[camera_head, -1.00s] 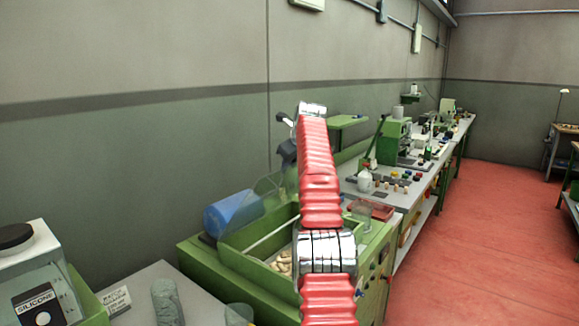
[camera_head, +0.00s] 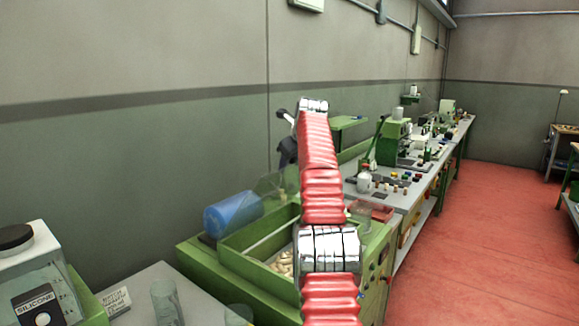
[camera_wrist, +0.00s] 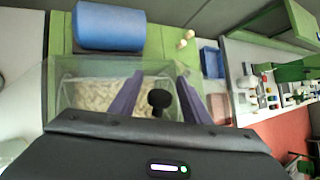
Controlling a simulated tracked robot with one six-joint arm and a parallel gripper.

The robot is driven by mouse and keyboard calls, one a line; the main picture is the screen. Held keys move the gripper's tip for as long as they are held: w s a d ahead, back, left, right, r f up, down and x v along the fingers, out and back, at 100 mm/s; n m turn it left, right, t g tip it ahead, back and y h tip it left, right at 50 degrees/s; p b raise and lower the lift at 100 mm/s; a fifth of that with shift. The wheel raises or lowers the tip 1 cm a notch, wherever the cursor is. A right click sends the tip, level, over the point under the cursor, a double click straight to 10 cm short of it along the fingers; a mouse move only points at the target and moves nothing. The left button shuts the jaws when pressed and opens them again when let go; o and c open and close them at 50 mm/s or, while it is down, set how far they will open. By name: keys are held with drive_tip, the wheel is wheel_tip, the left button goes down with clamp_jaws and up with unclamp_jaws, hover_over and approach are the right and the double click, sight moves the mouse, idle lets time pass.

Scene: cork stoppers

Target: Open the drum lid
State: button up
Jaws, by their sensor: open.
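The green drum machine (camera_head: 205,262) stands left of my arm in the head view, with pale cork stoppers (camera_head: 283,262) in its open-looking bin. A clear panel (camera_head: 272,190), which looks like the lid, shows beside my arm; its exact angle is hard to tell. In the wrist view, corks (camera_wrist: 85,98) lie under or behind clear walls (camera_wrist: 52,75). A round black knob (camera_wrist: 160,98) on a short stem appears between the two fingers of my gripper (camera_wrist: 159,72). The fingers are apart; contact with the knob cannot be told. My arm hides part of the machine in the head view.
A blue cylinder (camera_head: 232,213) lies at the machine's back left, also in the wrist view (camera_wrist: 110,26). A grey bench (camera_head: 150,285) with a silicone box (camera_head: 45,300) is at the lower left. A bench with bottles runs right; red floor (camera_head: 470,220) is free.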

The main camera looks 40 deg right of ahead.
drive_tip(key=v, duration=1.2)
drive_tip(key=shift+a, duration=0.1)
